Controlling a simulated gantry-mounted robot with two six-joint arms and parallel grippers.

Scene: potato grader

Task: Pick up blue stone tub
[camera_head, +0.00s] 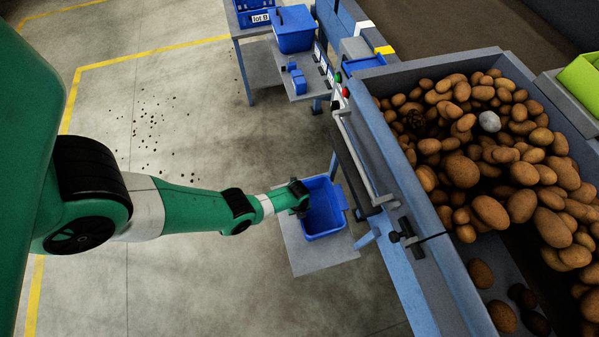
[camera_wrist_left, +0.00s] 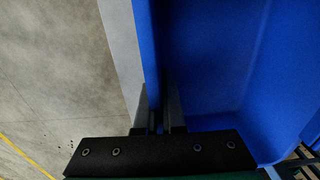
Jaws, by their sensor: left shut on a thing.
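The blue stone tub (camera_head: 322,213) stands on a small grey side shelf (camera_head: 310,256) beside the grader. It is open at the top and its inside looks empty. My left gripper (camera_head: 302,196) is at the tub's left wall. In the left wrist view my left gripper (camera_wrist_left: 160,122) is shut on the tub's wall, one finger outside and one inside. The tub's blue interior (camera_wrist_left: 215,60) fills the right of that view. I cannot tell whether the tub is lifted off the shelf. My right gripper is not in view.
The grader bed (camera_head: 432,290) on the right holds many potatoes (camera_head: 490,212) and a pale grey stone (camera_head: 489,121). A metal rail (camera_head: 362,160) runs beside the tub. Blue bins (camera_head: 294,30) stand on a table at the top. The floor (camera_head: 180,280) on the left is clear except for scattered dirt.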

